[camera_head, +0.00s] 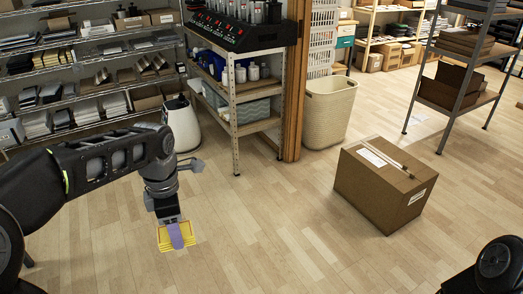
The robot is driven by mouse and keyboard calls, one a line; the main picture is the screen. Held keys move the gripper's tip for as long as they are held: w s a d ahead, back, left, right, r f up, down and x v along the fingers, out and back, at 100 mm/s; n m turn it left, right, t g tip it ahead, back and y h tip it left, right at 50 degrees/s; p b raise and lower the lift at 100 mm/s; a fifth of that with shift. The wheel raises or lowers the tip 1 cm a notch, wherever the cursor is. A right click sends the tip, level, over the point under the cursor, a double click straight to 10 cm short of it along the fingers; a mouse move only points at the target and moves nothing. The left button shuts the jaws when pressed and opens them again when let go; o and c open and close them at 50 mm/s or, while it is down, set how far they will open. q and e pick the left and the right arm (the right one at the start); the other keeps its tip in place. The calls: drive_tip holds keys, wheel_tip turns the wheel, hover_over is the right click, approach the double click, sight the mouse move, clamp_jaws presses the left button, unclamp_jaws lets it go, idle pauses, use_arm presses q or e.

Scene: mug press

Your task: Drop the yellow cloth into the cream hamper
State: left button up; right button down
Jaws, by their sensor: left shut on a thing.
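The yellow cloth (166,241) hangs at the tip of my left gripper (174,222), which is shut on it, above the wooden floor. A purple patch covers the middle of the cloth; I cannot tell what it is. The cream hamper (327,116) stands upright on the floor at the upper middle, by the wooden post. Its top is open, and it is well to the right of and beyond my left gripper. Part of my right arm shows at the lower right corner, but its gripper is out of view.
A closed cardboard box (385,184) sits on the floor in front of the hamper and to its right. A metal shelf unit (240,120) with a mug press on top stands left of the wooden post (296,80). Open floor (270,220) lies between my left gripper and the box.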

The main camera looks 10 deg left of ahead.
use_arm(q)
drive_tip(key=w+d+f+m, duration=0.3)
drive_tip(key=d+f+m, duration=0.3)
drive_tip(key=f+m, duration=0.5)
drive_tip(key=w+d+f+m, duration=0.3)
drive_tip(key=d+f+m, duration=0.3)
drive_tip(key=f+m, duration=0.5)
drive_tip(key=m, duration=0.2)
drive_tip(key=shift+d+f+m, duration=0.2)
drive_tip(key=shift+m, duration=0.2)
drive_tip(key=shift+w, duration=0.1)
